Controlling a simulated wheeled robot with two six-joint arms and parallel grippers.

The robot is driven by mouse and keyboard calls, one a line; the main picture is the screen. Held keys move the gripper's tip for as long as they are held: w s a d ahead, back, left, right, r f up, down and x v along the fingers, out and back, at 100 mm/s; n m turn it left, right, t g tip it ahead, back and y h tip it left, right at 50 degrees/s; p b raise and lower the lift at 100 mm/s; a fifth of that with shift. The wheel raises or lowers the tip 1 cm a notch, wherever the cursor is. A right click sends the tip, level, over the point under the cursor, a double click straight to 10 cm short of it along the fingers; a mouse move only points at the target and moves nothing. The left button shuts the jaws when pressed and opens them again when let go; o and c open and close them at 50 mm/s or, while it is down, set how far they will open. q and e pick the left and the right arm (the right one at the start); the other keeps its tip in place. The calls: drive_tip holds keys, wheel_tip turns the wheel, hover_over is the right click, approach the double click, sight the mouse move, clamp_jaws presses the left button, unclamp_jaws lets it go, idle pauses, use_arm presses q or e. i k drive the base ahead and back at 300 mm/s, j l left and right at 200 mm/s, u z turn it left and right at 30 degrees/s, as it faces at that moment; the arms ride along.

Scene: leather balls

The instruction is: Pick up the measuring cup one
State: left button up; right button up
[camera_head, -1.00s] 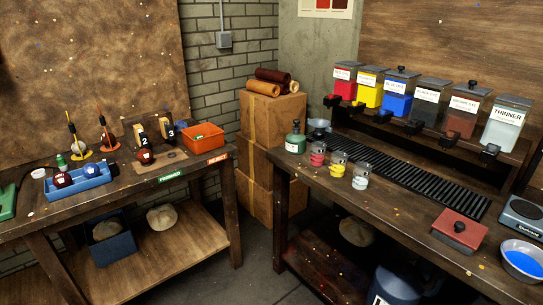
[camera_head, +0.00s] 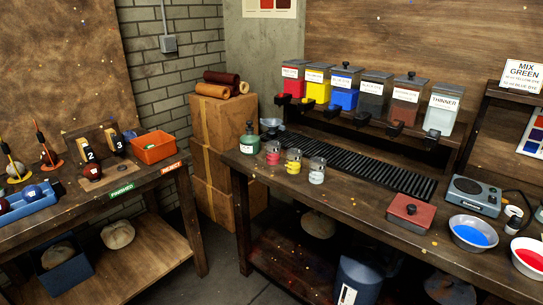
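Three small cups stand in a row near the left part of the right bench: a red-marked cup (camera_head: 273,153), a yellow-marked cup (camera_head: 293,161) and a grey-white cup (camera_head: 317,171). They look like the measuring cups. They are upright and apart, and any number on them is too small to read. Neither of my grippers shows in the view.
A green bottle (camera_head: 249,139) stands left of the cups and a black ribbed mat (camera_head: 370,168) lies behind them. Dye dispensers line the back. A red lidded box (camera_head: 411,212), a scale (camera_head: 473,195) and a blue-filled bowl (camera_head: 472,233) are to the right.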

sight(273, 154)
drive_tip(key=z, duration=1.3)
drive_tip(key=u, duration=1.35)
drive_tip(key=i+j+z, duration=0.1)
drive_tip(key=i+j, duration=0.9)
drive_tip(key=j, duration=0.1)
